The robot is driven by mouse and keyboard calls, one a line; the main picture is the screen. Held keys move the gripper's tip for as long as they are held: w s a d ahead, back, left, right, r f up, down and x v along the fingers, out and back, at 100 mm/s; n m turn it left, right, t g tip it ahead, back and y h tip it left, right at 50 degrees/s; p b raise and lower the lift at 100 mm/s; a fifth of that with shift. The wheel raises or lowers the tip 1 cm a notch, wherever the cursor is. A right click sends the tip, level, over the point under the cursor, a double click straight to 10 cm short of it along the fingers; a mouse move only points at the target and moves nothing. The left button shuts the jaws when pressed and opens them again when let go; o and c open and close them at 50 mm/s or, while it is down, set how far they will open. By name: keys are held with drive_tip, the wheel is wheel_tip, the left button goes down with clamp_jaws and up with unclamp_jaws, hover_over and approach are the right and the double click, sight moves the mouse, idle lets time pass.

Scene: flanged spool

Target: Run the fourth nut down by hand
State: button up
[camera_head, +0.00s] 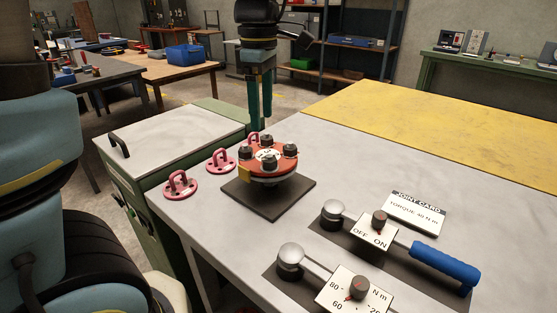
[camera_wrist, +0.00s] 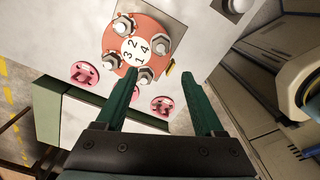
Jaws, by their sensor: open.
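The red round flange of the spool (camera_head: 268,152) sits on a dark square plate (camera_head: 290,190) on the bench. Several dark nuts on pale studs stand around its top, about a white disc numbered 1 to 4 (camera_wrist: 137,48). In the wrist view, a nut (camera_wrist: 146,75) at the flange's near edge lies close to the left fingertip. I cannot tell surely which number it belongs to, or how far down each nut sits. My gripper (camera_wrist: 160,72) is open and empty, its green fingers pointing down. In the head view it hangs behind the flange, apart from it.
Pink looped pieces (camera_head: 180,185) stand left of the plate. A torque tool with a blue handle (camera_head: 445,267), an ON/OFF panel (camera_head: 372,237), a dial panel (camera_head: 356,290) and a joint card (camera_head: 416,212) lie to the right. A yellow surface (camera_head: 440,130) lies behind.

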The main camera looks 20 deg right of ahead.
sight(270, 161)
drive_tip(key=shift+n, duration=0.3)
drive_tip(key=f, duration=0.3)
drive_tip(key=d+f, duration=0.1)
drive_tip(key=f, duration=0.3)
drive_tip(key=s+f, duration=0.1)
drive_tip(key=f, duration=0.2)
drive_tip(key=shift+d+f+p, duration=0.15)
drive_tip(key=shift+p, duration=0.2)
clamp_jaws()
